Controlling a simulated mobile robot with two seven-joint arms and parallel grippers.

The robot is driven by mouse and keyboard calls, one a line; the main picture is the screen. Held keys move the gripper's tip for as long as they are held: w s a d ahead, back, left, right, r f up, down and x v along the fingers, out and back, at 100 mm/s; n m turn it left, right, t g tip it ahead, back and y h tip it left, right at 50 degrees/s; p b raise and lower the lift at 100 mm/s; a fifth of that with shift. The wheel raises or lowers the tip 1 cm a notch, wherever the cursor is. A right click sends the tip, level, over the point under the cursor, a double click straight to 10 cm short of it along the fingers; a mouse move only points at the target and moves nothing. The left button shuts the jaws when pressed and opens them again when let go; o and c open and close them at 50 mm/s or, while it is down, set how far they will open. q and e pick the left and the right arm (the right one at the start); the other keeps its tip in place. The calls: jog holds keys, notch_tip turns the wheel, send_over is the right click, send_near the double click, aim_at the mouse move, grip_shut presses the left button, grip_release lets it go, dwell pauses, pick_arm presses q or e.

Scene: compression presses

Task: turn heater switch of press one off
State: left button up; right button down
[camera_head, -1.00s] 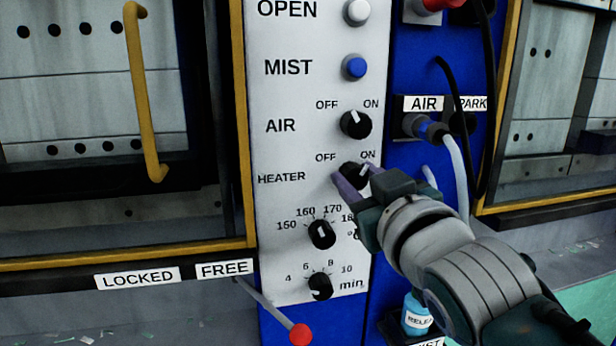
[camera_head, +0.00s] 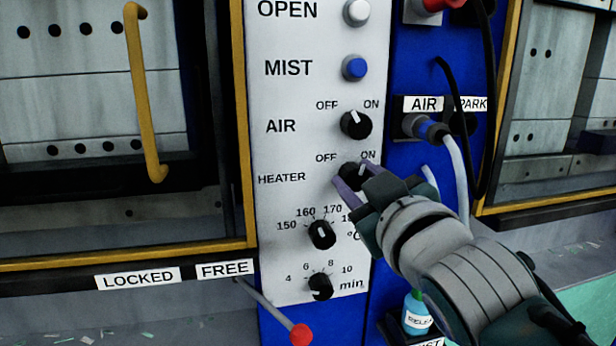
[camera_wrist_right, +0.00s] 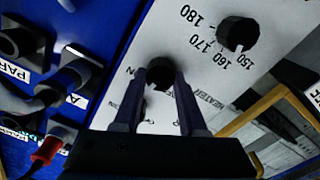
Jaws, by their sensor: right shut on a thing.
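The black heater knob (camera_head: 351,174) sits on the white control panel (camera_head: 275,215), beside the HEATER label and under OFF and ON. My right gripper (camera_head: 356,182) reaches it from the lower right, with its purple fingers around the knob and shut on it. A small white mark on the knob shows near the ON side, partly hidden by the fingers. In the right wrist view the heater knob (camera_wrist_right: 160,72) sits between the tips of my right gripper (camera_wrist_right: 161,82). My left gripper is not in view.
The AIR knob (camera_head: 356,124) is just above, and the temperature knob (camera_head: 321,234) and timer knob (camera_head: 320,286) are below. A hose and cables hang to the right. A red-tipped lever (camera_head: 300,334) and a spray bottle (camera_head: 416,315) are below.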

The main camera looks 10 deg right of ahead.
jog(key=n, duration=0.5)
jog(key=shift+f+n, duration=0.1)
jog(key=shift+n, duration=2)
jog(key=shift+c, duration=2.3)
grip_release()
